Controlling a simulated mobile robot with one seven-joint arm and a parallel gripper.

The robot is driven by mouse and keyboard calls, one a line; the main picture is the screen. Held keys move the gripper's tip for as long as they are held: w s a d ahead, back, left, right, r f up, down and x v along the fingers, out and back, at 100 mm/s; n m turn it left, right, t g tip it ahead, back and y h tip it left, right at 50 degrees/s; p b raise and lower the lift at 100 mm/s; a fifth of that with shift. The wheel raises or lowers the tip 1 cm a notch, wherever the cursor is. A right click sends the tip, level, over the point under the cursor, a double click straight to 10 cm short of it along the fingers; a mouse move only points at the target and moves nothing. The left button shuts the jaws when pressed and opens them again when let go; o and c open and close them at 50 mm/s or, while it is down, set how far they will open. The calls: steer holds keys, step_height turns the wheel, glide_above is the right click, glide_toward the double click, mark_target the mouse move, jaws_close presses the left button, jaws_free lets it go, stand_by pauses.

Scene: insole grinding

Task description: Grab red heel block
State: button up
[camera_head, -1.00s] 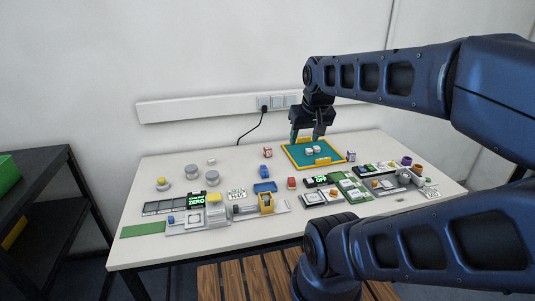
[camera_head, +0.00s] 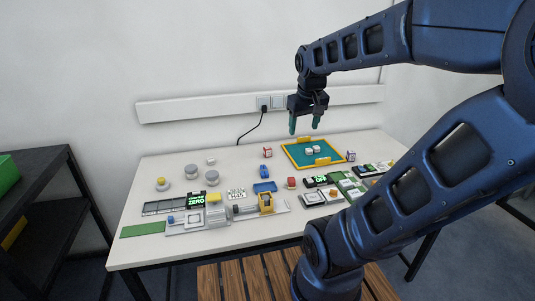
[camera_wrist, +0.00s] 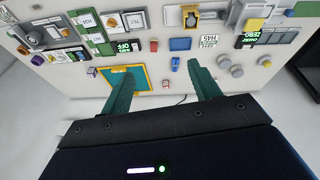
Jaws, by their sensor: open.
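A small red block (camera_head: 291,183) sits on the table just right of the blue tray (camera_head: 265,187). It also shows in the wrist view (camera_wrist: 153,46), left of the blue tray (camera_wrist: 180,44) there. My gripper (camera_head: 305,128) is open and empty, raised above the back of the table, near the teal mat with a yellow frame (camera_head: 330,158). In the wrist view my gripper (camera_wrist: 158,70) shows two teal fingers spread wide. The red block lies beyond the gap between the fingertips, well apart from them.
A blue block (camera_head: 264,171) stands behind the blue tray. A grey machine with a yellow part (camera_head: 266,203) lies in front. Grey cylinders (camera_head: 191,172) stand to the left. My arm hides the table's right front.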

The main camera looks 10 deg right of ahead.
steer(key=w+d+f+n+g+h, duration=0.1)
steer(key=w+d+f+n, duration=0.1)
steer(key=w, duration=0.6)
steer(key=w+d+f+n+g+h, duration=0.1)
steer(key=w+d+g, duration=0.1)
steer(key=w, duration=0.5)
steer(key=n+t+h, duration=0.2)
steer(key=n+h, duration=1.3)
glide_above(267, 148)
steer(key=a, duration=0.5)
step_height(267, 148, down, 28)
steer(key=shift+s+f, duration=0.15)
steer(key=shift+f, duration=3.3)
steer(key=d, duration=0.5)
steer(key=shift+w, duration=0.35)
steer(key=c, duration=1.1)
steer(key=shift+r, duration=0.1)
